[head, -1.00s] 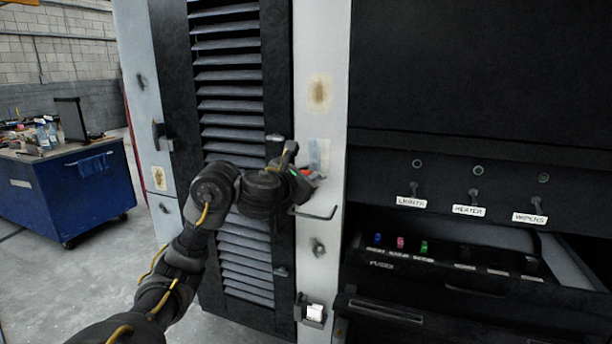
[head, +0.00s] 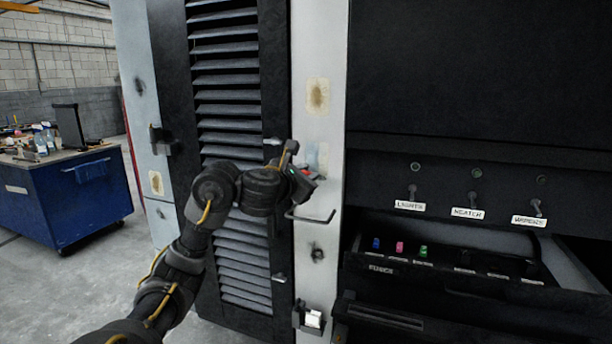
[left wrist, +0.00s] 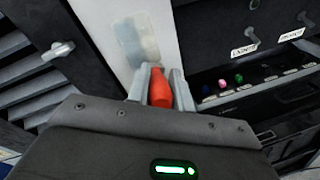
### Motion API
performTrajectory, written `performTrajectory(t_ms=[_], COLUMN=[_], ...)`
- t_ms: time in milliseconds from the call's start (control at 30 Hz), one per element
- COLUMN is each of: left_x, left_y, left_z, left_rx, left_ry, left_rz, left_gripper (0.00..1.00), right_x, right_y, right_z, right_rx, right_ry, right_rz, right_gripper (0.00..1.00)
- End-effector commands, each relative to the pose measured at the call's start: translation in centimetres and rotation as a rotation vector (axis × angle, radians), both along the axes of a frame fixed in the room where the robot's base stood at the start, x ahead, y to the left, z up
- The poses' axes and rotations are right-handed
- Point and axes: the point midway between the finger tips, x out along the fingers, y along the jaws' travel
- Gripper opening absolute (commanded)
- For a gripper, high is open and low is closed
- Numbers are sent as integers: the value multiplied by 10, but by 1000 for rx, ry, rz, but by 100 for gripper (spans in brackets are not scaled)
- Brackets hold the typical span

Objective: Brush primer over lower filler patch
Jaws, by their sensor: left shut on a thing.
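My left gripper (head: 312,180) is shut on a red-orange handle (left wrist: 160,88), seen between its two fingers (left wrist: 160,80) in the left wrist view. The brush head is hidden from both views. The lower filler patch (left wrist: 137,40) is on the pale post just beyond the fingers, with grey-blue and duller beige-grey areas. In the head view the gripper partly covers this patch (head: 322,154). Whether the brush touches the patch cannot be told. The upper patch (head: 317,96) is tan with a brown centre. My right gripper is not in view.
A wire handle (head: 311,218) sticks out just below the gripper. A black louvred door (head: 226,105) is left of the post. The dark console with labelled switches (head: 467,212) and an open fuse drawer (head: 400,262) is right. A blue workbench (head: 62,205) stands far left.

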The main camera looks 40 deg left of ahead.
Motion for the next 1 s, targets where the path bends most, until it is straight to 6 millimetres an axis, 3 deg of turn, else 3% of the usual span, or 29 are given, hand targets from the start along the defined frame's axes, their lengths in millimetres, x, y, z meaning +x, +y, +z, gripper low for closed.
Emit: performTrajectory(t_ms=[300,667,1000], left_x=[-2,-2,-1], left_y=[0,0,0], left_z=[32,39,69], left_rx=[1,0,0], left_ry=[-2,-1,-2], left_rz=[1,0,0], left_gripper=[0,0,0], right_x=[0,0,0], right_y=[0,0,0], right_z=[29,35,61], right_rx=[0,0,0], right_ry=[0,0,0], right_rz=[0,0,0], right_gripper=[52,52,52])
